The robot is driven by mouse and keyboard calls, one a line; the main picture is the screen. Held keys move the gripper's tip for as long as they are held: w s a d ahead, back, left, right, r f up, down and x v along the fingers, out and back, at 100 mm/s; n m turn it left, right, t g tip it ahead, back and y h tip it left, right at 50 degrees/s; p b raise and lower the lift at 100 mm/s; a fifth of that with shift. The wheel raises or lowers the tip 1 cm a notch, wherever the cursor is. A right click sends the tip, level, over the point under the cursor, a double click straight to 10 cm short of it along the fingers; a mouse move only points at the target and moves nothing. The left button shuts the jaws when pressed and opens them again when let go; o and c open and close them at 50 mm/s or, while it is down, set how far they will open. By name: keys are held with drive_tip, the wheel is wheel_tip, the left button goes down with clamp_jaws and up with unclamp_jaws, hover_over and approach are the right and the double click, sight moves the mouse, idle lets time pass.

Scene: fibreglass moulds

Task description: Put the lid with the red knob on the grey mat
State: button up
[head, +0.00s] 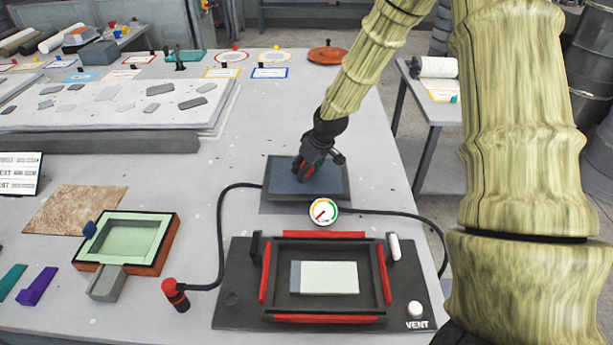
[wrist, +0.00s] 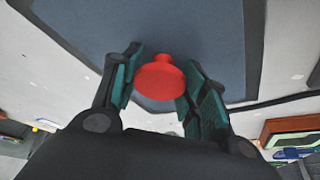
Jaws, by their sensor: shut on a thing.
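My gripper (head: 312,172) is shut on the red knob (wrist: 160,77), which sits between the teal finger pads in the wrist view. The knob belongs to a flat, dark-rimmed, blue-grey lid (head: 335,180), which also fills the upper part of the wrist view (wrist: 205,35). In the head view the lid is at the middle of the table, behind the black vacuum fixture. A grey strip, likely the grey mat (head: 300,207), shows along the lid's near edge; the lid covers the rest. I cannot tell whether the lid rests on it or hangs just above.
A black fixture (head: 235,300) with red bars and a white block stands in front, with a gauge (head: 323,211) and black hose (head: 220,225) close to the lid. A green-lined mould (head: 170,240) is at left. An orange round lid (head: 327,53) lies at the back.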

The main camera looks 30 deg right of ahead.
sight(307, 177)
drive_tip(key=shift+f+p, duration=0.35)
drive_tip(key=shift+f, duration=1.6)
drive_tip(key=shift+f, duration=0.1)
drive_tip(key=o, duration=1.3)
drive_tip(key=shift+o, duration=0.2)
drive_tip(key=b+v, duration=0.1)
drive_tip(key=v, duration=1.1)
drive_tip(key=shift+b, duration=0.35)
